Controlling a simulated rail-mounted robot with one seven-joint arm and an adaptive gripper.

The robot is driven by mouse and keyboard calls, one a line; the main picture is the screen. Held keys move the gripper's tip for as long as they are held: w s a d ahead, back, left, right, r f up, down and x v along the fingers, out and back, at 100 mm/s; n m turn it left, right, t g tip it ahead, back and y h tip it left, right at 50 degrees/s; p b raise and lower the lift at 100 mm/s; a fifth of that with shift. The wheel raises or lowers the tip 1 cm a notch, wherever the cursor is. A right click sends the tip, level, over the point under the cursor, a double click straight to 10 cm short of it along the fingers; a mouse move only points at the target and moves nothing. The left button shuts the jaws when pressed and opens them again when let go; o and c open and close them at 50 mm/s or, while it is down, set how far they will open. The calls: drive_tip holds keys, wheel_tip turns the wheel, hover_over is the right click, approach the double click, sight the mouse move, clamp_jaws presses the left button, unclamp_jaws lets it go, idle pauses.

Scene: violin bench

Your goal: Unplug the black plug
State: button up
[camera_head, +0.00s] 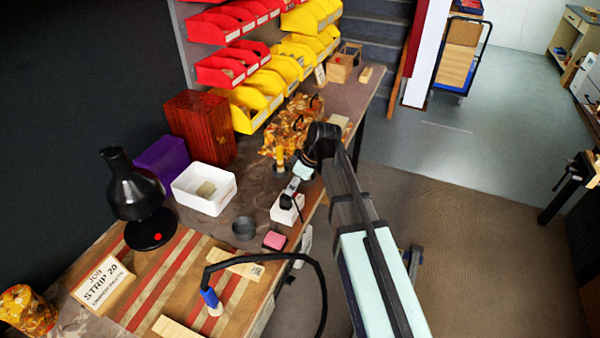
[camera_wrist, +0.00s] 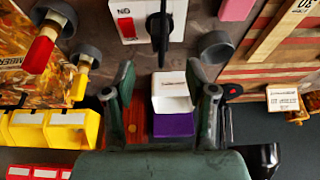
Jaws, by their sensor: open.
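The black plug (camera_wrist: 158,28) sits in a white socket box (camera_wrist: 137,20) with a red switch, at the top of the wrist view. A thin black part hangs from the plug towards the space between my fingers. In the head view, the white socket box (camera_head: 287,208) stands near the bench's right edge, with the black plug (camera_head: 287,200) on it, partly covered by my gripper. My gripper (camera_head: 296,184) is just above and behind the box. In the wrist view my gripper (camera_wrist: 161,76) has its two fingers wide apart, with nothing held between them.
A grey cup (camera_head: 243,228) and pink block (camera_head: 275,240) stand nearby. A white tray (camera_head: 229,190), purple box (camera_head: 161,162) and black lamp (camera_head: 130,190) are to the left. Amber-patterned pieces (camera_head: 290,122) and yellow bins (camera_head: 246,104) lie behind. A black cable (camera_head: 318,275) loops in front.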

sight(286, 197)
drive_tip(key=p+x, duration=0.1)
drive_tip(key=x, duration=0.8)
drive_tip(key=shift+f+p, duration=0.2)
drive_tip(key=shift+p, duration=0.2)
drive_tip(key=c, duration=1.1)
clamp_jaws()
